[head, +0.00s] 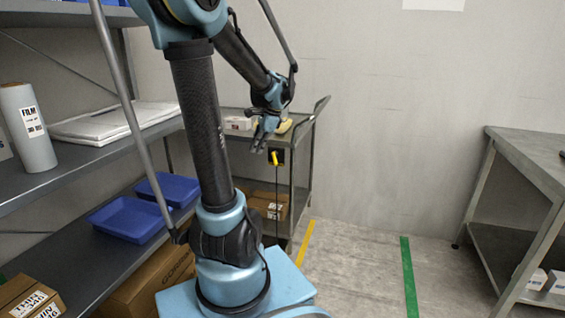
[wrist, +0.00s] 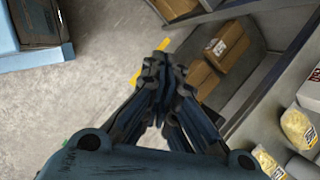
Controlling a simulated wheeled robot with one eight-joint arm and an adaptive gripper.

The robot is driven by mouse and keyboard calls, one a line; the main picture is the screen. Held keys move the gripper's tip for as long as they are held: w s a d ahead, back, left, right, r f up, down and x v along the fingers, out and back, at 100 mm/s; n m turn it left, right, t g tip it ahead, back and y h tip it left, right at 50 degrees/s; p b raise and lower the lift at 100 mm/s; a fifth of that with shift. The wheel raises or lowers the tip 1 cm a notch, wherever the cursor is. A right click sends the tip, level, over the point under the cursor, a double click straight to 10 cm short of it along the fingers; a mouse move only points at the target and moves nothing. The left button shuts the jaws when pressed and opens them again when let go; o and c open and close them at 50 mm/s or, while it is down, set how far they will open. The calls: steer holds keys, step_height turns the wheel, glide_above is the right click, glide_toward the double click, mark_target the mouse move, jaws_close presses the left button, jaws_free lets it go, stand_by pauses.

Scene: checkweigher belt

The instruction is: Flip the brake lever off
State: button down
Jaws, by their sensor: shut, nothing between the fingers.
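A small yellow lever (head: 274,157) on a black box (head: 279,156) is fixed to the end of the grey cart (head: 302,133) in the head view; I take it to be the brake lever. A dark cord hangs below it. My gripper (head: 257,149) points down just left of the lever and looks close to it, but I cannot tell whether they touch. In the wrist view my gripper (wrist: 161,58) has its fingertips together with nothing between them.
A white box (head: 238,123) and a yellow item (head: 284,126) lie on the cart top; cartons (head: 268,205) are on its lower shelf. Shelving with blue trays (head: 130,217) stands left. A grey table (head: 541,150) stands right. The floor between is clear.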

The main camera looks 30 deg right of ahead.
mark_target(275, 158)
steer(key=s+d+f+m+t, duration=0.1)
steer(key=d+m, duration=0.3)
steer(key=d, duration=0.5)
steer(key=s+d+f+m+t, duration=0.1)
steer(key=d+m, duration=0.3)
steer(key=d, duration=0.6)
steer(key=shift+s+d, duration=0.25)
steer(key=shift+s, duration=0.15)
steer(key=shift+f, duration=0.15)
steer(key=shift+w+a+r+x, duration=0.25)
steer(key=shift+w+x, duration=0.1)
steer(key=shift+x, duration=1.75)
steer(key=shift+w+a+r+x, duration=0.15)
steer(key=shift+w+r+x, duration=0.15)
steer(key=shift+x, duration=1.85)
steer(key=shift+w+a+r+x, duration=0.25)
steer(key=shift+w+x, duration=0.15)
steer(key=shift+x, duration=1.7)
